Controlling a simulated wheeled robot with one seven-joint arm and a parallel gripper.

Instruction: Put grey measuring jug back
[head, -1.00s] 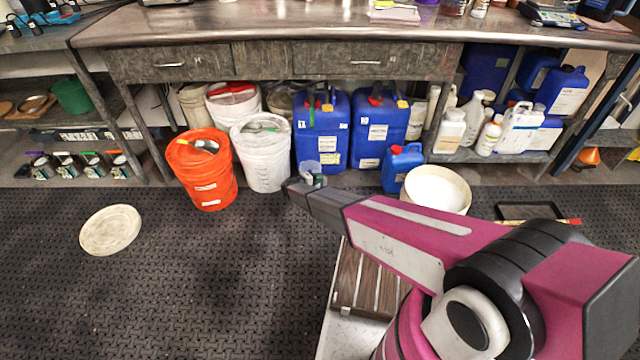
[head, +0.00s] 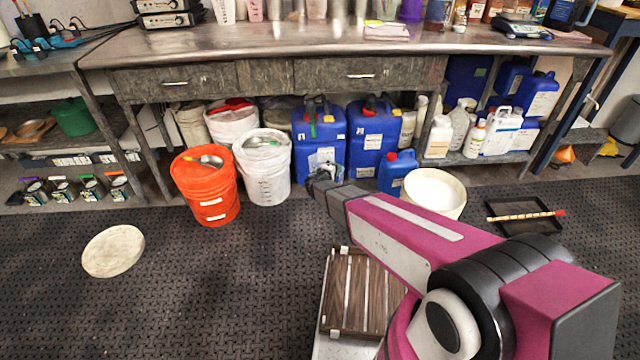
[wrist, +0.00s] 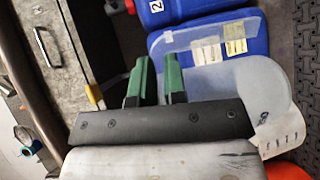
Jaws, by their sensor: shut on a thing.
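My gripper (head: 316,178) is at the end of my outstretched pink arm, in front of the left blue canister. In the wrist view its green fingers (wrist: 155,82) are closed in with a narrow gap. The grey measuring jug (wrist: 255,85) is translucent and spreads beyond the fingertips, with labels and blue showing through it. In the head view only a small pale part of the jug (head: 327,166) shows at the gripper tip. The part between the fingers is hidden.
Under the bench stand an orange bucket (head: 206,190), a white bucket (head: 265,178), two large blue canisters (head: 373,140) and a small blue one (head: 394,176). A round lid (head: 113,251) and a black tray (head: 525,226) lie on the floor.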

